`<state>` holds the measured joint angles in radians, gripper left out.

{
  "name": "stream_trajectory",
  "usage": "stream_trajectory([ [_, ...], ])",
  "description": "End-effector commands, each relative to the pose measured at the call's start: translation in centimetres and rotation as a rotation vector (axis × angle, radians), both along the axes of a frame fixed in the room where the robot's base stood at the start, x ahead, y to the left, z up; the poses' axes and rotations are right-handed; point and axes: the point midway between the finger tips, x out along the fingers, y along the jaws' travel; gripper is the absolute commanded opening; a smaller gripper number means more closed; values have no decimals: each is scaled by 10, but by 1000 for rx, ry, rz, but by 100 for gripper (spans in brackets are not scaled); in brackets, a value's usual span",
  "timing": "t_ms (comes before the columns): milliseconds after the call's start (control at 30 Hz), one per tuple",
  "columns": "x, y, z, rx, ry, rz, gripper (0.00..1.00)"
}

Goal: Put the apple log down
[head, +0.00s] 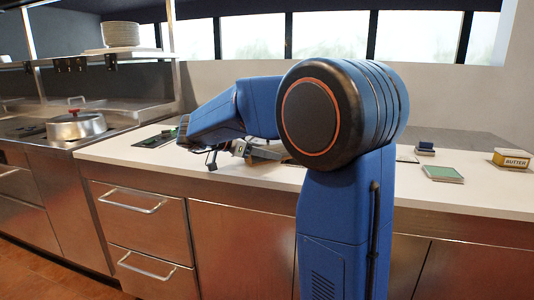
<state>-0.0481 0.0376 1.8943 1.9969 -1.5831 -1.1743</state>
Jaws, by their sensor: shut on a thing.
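My gripper (212,159) is at the end of my blue arm, low over the white counter left of the arm's big round joint. It is small in the head view and its fingers are partly hidden. It is shut on the apple log (264,153), a brownish piece that shows just right of the gripper, below the forearm. Part of the log is hidden behind my arm. I cannot tell whether the log touches the counter.
A dark inset with green bits (158,139) lies at the counter's left. A lidded pot (75,126) stands on the stove, with plates (121,34) on the shelf above.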

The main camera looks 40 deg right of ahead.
Motion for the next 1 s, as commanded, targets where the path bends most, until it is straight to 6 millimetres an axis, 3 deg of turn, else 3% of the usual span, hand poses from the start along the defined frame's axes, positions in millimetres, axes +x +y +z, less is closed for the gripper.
stream_trajectory([
  [367, 0, 0, -3, -1, -1, 0, 10],
  [400, 0, 0, -3, 0, -1, 0, 58],
  [467, 0, 0, -3, 0, -1, 0, 67],
  [833, 0, 1, 1, 0, -1, 1, 67],
  [1000, 3, 21, 9, 0, -2, 4, 67],
])
